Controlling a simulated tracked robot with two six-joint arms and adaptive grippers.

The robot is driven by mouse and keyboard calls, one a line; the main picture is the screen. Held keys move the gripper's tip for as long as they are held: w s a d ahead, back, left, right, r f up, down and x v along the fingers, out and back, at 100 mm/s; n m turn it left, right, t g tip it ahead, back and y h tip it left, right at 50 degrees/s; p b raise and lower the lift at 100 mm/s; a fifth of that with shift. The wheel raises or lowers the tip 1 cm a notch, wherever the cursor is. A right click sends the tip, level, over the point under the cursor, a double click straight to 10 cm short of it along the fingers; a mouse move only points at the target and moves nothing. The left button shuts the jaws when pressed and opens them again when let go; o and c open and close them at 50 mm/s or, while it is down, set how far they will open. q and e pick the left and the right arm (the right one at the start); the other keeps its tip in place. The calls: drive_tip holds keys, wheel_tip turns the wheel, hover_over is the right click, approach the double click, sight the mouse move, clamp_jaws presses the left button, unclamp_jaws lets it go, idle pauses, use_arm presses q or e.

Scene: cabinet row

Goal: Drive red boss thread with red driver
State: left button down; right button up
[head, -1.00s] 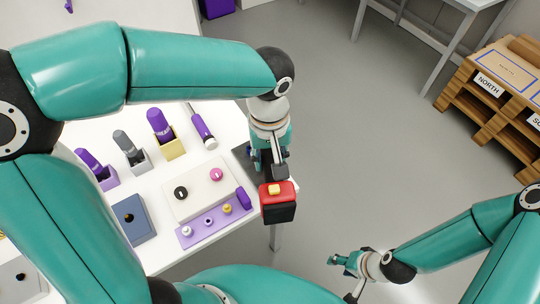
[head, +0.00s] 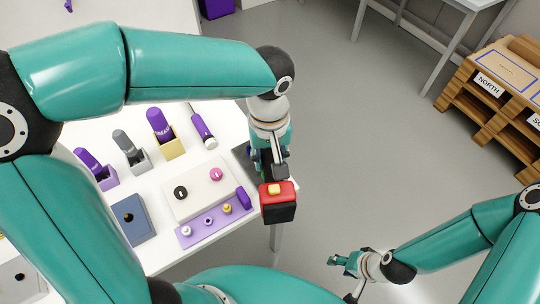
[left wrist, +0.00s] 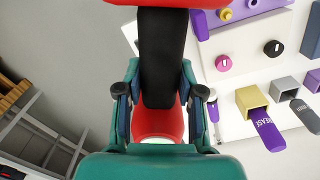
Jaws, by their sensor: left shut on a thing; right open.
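My left gripper (head: 270,165) is shut on the black handle of the red driver (head: 278,208), at the right edge of the white table. In the head view the driver's red and black end with a yellow button faces me. In the left wrist view the fingers (left wrist: 160,97) are on either side of the driver's black handle (left wrist: 162,50); its tip is hidden. A pale plate (head: 196,206) on the table carries a pink boss (head: 216,174) and a black boss (head: 181,193). I see no clearly red boss. My right gripper (head: 343,261) is open and empty over the floor.
A purple strip (head: 208,234) with small fittings lies before the plate. A blue-grey block (head: 131,217) stands left of it. Several holders with purple and grey containers (head: 160,124) and a purple-handled tool (head: 203,128) lie behind. Grey floor is free to the right; wooden pallets (head: 500,110) stand farther off.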

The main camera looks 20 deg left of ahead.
use_arm(q)
drive_tip(key=shift+r+p, duration=2.05)
drive_tip(key=shift+r, duration=0.5)
